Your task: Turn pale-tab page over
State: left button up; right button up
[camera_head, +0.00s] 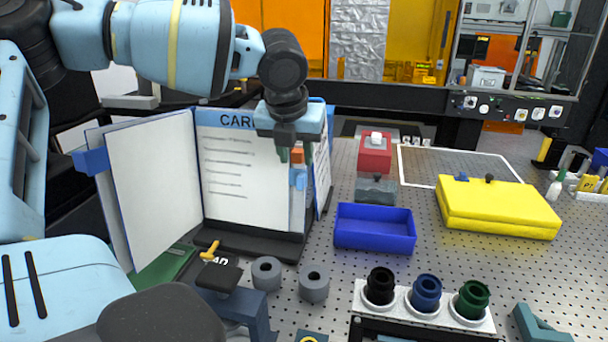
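An upright flip book (245,170) stands open on a dark base, its front sheet headed "CAR" with the rest of the heading covered by my gripper. A white page with a blue tab (92,162) is swung out to the left. At the book's right edge, an orange tab (298,154) sits above a pale blue tab (299,179). My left gripper (285,152) points down at the book's upper right, just above and beside these tabs. Its fingertips are small and partly hidden, so their opening is unclear. I do not see my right gripper.
A blue tray (374,245) stands right of the book, with a red block (375,155) behind it. Two grey rings (314,284) lie in front. A white rack (445,318) holds black, blue and green cylinders. A yellow case (498,212) lies further right on the perforated table.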

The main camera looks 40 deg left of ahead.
aim_at(300, 177)
pick_arm(q)
jog(key=x, duration=0.7)
jog(key=shift+w+f, duration=0.15)
jog(key=shift+f, duration=0.15)
grip_shut()
